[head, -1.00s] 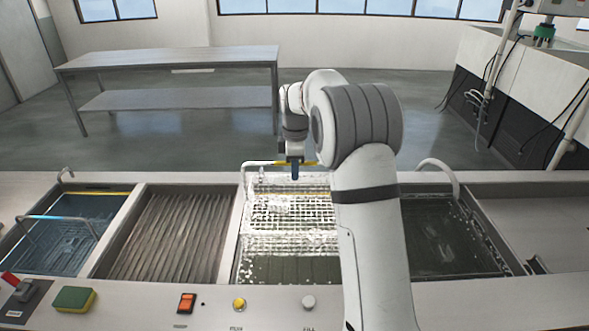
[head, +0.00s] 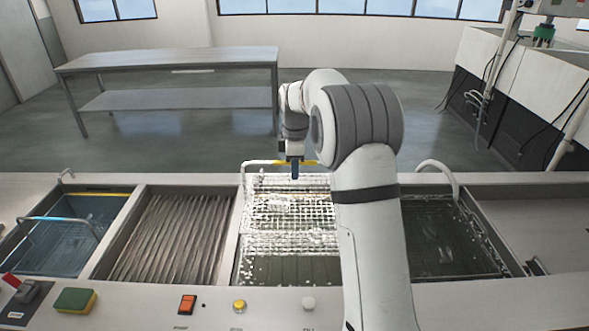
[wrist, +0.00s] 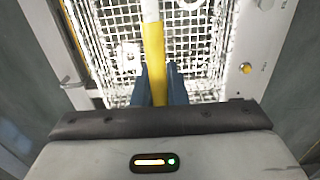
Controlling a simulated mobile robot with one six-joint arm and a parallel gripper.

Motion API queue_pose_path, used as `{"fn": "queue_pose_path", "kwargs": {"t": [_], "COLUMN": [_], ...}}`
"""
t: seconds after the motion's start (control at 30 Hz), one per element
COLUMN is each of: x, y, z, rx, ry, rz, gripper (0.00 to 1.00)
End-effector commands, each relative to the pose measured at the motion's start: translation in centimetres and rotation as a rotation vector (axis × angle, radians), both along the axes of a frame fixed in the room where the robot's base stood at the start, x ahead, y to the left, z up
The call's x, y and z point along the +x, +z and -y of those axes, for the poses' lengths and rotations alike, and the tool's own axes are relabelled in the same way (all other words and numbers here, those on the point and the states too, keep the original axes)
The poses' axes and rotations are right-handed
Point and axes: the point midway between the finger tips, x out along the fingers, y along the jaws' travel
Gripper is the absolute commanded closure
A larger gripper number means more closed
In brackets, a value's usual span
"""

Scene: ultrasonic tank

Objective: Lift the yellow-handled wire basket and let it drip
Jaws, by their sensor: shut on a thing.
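The wire basket (head: 290,212) is a pale mesh basket over the middle tank, with bright wet-looking spots on its wires. Its handle (head: 262,163) has a yellow grip and a white wire part. In the wrist view the yellow grip (wrist: 155,62) runs between the two blue fingers of my gripper (wrist: 158,90), which is shut on it. The basket mesh (wrist: 120,30) shows beneath. In the head view my gripper (head: 295,172) is above the basket's far side, and my arm hides the basket's right part. I cannot tell if its bottom is clear of the liquid.
A blue-lit tank (head: 60,250) with another wire handle is at left, beside a corrugated bay (head: 170,235). A dark tank (head: 450,235) lies right. A green-yellow sponge (head: 75,300) and buttons line the front ledge. A steel table (head: 175,60) stands behind.

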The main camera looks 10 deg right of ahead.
Motion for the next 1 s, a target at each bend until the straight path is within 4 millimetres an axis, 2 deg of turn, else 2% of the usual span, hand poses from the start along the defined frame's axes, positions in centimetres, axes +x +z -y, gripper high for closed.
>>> {"fn": "queue_pose_path", "kwargs": {"t": [0.03,0.6,1.0], "x": [0.1,0.1,0.0], "y": [1.1,6.0,6.2], "z": [0.0,0.0,0.0], "rx": [0.000,0.000,0.000], "ry": [0.000,0.000,0.000], "rz": [0.004,0.004,0.003], "gripper": [1.00,1.00,1.00]}}
